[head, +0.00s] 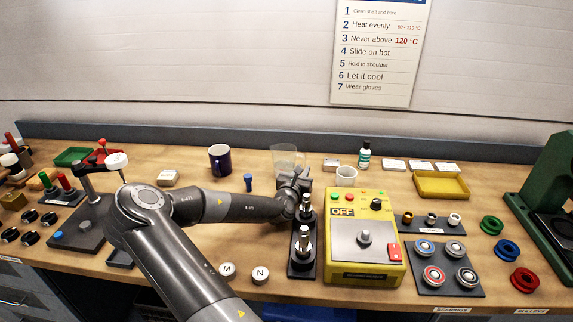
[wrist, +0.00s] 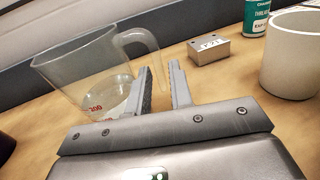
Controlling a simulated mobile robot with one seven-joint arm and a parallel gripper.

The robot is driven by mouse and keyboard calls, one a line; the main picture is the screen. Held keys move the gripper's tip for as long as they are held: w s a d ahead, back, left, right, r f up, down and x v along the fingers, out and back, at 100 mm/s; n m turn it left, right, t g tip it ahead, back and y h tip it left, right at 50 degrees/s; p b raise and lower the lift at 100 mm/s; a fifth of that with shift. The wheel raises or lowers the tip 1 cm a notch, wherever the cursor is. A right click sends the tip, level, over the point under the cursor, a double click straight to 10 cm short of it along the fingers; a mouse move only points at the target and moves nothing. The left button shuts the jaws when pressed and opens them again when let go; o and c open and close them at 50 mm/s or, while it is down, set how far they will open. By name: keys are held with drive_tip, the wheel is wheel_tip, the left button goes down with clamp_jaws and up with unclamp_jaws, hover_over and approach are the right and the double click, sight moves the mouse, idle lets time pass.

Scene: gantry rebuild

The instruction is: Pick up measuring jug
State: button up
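The measuring jug (head: 284,157) is clear, with red marks, and stands upright at the back of the bench. In the wrist view the jug (wrist: 78,68) is at the left, its handle arching right. My gripper (wrist: 162,86) is open, its two fingers apart, with the left finger overlapping the jug's right side and the lower handle. I cannot tell whether the handle lies between the fingers. In the head view my gripper (head: 297,180) is just in front of the jug and hides its lower part.
A white cup (wrist: 291,55) stands to the right, with a small metal block (wrist: 208,49) and a green bottle (wrist: 256,16) behind. A dark mug (head: 220,160) and blue peg (head: 248,182) are to the left. A yellow control box (head: 363,240) and a black shaft stand (head: 303,258) stand in front.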

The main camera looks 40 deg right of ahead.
drive_tip(key=shift+x, duration=1.2)
drive_tip(key=shift+c, duration=0.2)
clamp_jaws()
